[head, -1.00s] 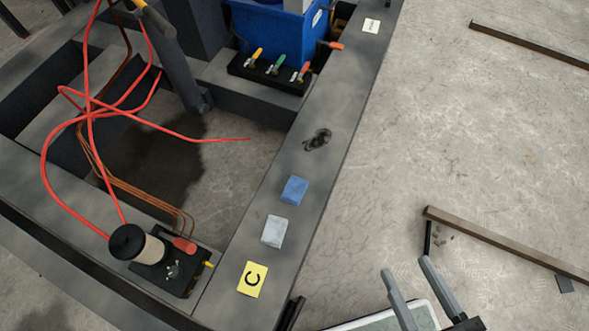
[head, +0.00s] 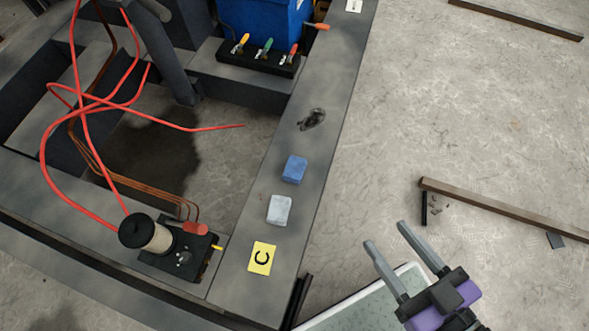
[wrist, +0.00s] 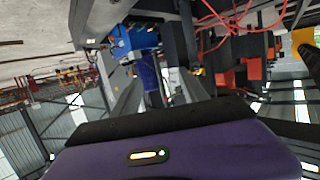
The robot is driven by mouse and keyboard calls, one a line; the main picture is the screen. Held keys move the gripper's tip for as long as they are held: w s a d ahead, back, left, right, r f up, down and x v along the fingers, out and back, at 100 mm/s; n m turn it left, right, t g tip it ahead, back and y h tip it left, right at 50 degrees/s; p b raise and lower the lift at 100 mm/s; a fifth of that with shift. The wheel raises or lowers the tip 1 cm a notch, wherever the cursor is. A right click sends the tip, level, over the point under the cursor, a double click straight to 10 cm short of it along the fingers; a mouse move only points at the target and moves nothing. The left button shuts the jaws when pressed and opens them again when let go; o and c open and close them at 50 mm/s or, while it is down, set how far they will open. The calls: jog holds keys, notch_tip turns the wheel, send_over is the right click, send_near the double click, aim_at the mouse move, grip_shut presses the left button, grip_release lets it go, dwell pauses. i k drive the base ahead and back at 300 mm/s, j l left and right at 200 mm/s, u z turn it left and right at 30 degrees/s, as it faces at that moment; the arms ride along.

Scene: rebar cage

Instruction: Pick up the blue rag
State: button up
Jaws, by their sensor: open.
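The blue rag (head: 294,169) is a small folded square lying on the grey beam (head: 315,165) in the head view. A pale grey-white folded cloth (head: 279,209) lies just below it on the same beam, apart from it. My gripper (head: 387,236) is at the lower right of the head view, its two grey fingers spread apart with nothing between them. It is to the right of and below the rag, clear of the beam. In the wrist view my gripper (wrist: 150,97) is also open and empty; I cannot make out the rag there.
A black device with a spool (head: 147,233) and red cables (head: 100,105) are at left. A blue box (head: 262,20) stands behind. Rusty bars (head: 500,213) lie right.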

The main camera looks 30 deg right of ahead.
aim_at(296, 168)
jog(key=i+l, duration=0.4)
jog(key=l, duration=0.25)
jog(key=i+l+u, duration=0.25)
jog(key=l+u, duration=0.25)
jog(key=i+l+u, duration=0.25)
jog(key=l, duration=0.15)
jog(key=k+u, duration=0.1)
jog(key=u, duration=1.1)
